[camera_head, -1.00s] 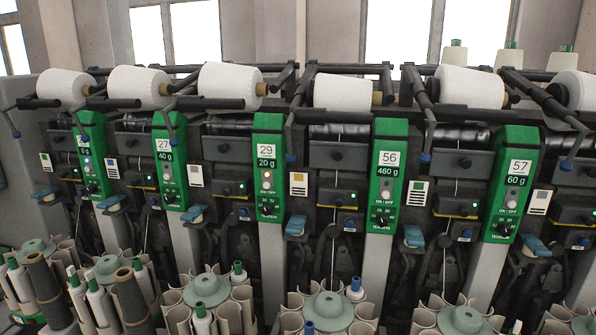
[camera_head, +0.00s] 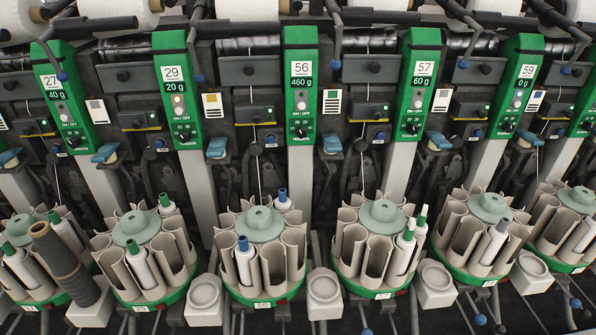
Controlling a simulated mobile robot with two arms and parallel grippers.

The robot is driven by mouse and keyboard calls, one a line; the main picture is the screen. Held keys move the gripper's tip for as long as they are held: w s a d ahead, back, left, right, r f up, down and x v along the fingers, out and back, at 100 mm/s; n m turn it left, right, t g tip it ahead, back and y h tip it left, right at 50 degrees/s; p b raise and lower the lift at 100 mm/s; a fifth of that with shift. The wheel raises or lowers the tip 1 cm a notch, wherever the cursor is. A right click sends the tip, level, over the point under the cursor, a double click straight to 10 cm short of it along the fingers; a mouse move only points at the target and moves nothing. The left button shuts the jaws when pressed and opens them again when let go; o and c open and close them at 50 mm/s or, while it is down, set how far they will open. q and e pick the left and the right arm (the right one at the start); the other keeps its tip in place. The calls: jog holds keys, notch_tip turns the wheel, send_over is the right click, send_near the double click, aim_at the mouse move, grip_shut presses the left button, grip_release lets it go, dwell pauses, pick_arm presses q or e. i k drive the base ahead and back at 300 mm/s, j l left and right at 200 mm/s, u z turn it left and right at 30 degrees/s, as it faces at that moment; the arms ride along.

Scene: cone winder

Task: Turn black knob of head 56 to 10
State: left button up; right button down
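The green panel of head 56 (camera_head: 289,88) stands upright near the middle of the head view. Its label reads 56, with a small display below it showing 460 g. Under the ON / OFF button sits the black tension knob (camera_head: 301,132), with small scale numbers around it. The numbers and the knob's pointer are too small to read surely. Neither of my grippers is in the view, and nothing touches the knob.
Similar green panels stand on both sides, head 29 (camera_head: 178,100) to the left and head 57 (camera_head: 416,90) to the right. Below, round bobbin magazines (camera_head: 262,222) and beige cups (camera_head: 324,287) jut forward. Dark rods and levers hang near the panel tops.

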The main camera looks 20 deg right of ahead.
aim_at(300, 132)
jog(key=j+z, duration=0.4)
jog(key=j, duration=0.2)
jog(key=j+z, duration=0.35)
jog(key=j, duration=0.2)
jog(key=k, duration=0.05)
